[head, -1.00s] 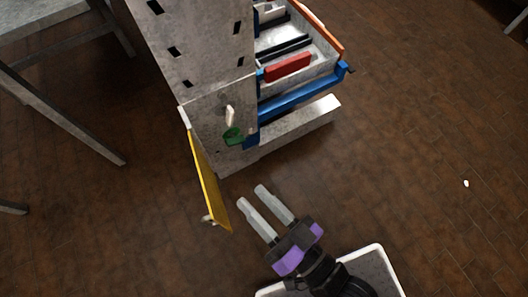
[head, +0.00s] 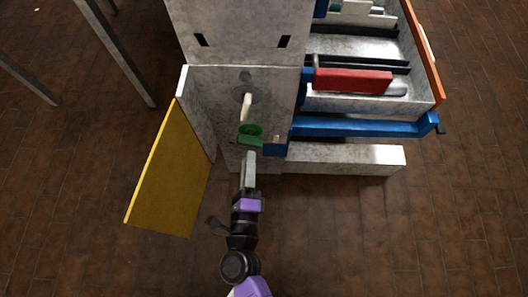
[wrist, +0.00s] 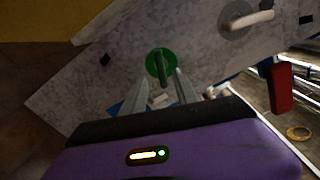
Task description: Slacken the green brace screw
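The green brace screw (head: 250,130) sits low on the grey metal cabinet face, below a pale handle (head: 246,106). In the wrist view the screw (wrist: 151,62) is a round green disc with a raised green bar across it. My gripper (head: 250,156) is just below and in front of the screw. In the wrist view my gripper (wrist: 161,77) is open, with the screw centred ahead between its two grey fingers and nothing held. I cannot tell whether the fingertips reach past the bar.
A yellow panel (head: 170,175) stands swung out at the left. At the right are a blue bar (head: 360,127), an open drawer with a red block (head: 353,80), and a low grey ledge (head: 345,160). The brick floor (head: 380,235) in front is clear.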

